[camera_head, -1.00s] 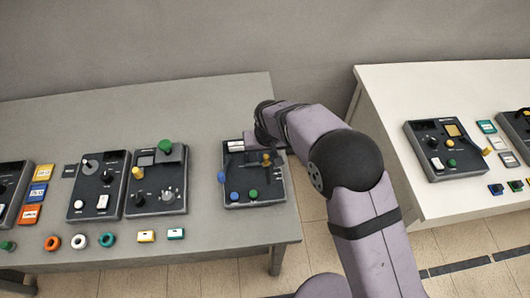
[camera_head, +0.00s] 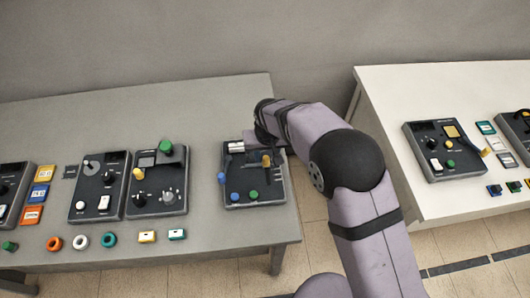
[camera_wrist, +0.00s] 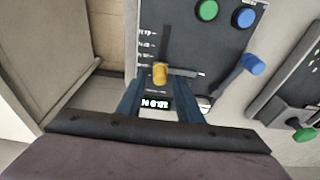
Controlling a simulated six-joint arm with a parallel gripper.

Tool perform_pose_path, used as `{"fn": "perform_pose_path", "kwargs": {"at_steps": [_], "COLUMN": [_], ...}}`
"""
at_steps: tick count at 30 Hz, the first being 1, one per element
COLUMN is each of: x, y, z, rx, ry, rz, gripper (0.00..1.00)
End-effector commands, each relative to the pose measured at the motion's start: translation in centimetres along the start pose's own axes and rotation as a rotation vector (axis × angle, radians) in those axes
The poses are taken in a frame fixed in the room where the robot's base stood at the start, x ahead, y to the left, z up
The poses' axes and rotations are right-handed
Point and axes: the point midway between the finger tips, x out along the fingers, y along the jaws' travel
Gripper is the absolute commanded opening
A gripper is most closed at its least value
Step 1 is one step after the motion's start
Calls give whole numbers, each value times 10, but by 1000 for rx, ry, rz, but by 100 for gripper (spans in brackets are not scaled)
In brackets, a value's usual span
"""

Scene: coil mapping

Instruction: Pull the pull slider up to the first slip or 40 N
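A yellow knob (camera_wrist: 160,74) stands at the end of a dark slot beside a printed scale on a dark panel (camera_wrist: 205,45); it looks like the pull slider. It also shows in the head view as a yellow knob (camera_head: 266,161). My gripper (camera_wrist: 157,84) has its two blue fingers on either side of the knob in the wrist view, with gaps visible on both sides. Whether the fingers are at the knob's height I cannot tell. A small lit display (camera_wrist: 156,103) shows between the fingers; its reading is not clear. In the head view my arm hides the fingertips.
The panel also carries a green knob (camera_wrist: 207,10), a blue knob (camera_wrist: 244,17) and a tilted blue lever (camera_wrist: 252,66). Other control panels (camera_head: 157,182) stand to the left on the grey table (camera_head: 215,260). A white table (camera_head: 440,85) stands to the right across a gap.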

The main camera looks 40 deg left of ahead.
Motion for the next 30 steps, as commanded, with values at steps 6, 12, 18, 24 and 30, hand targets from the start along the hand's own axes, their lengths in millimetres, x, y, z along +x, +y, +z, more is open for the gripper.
{"fn": "perform_pose_path", "kwargs": {"at_steps": [6,12,18,24,30], "x": [-19,-32,-47,-56,-56], "y": [0,0,0,0,0], "z": [-4,-7,-9,-11,-11], "rx": [0,0,0,0,0], "ry": [1,0,0,0,0], "rz": [0,0,0,0,0], "gripper": [33,33,33,33,33]}}
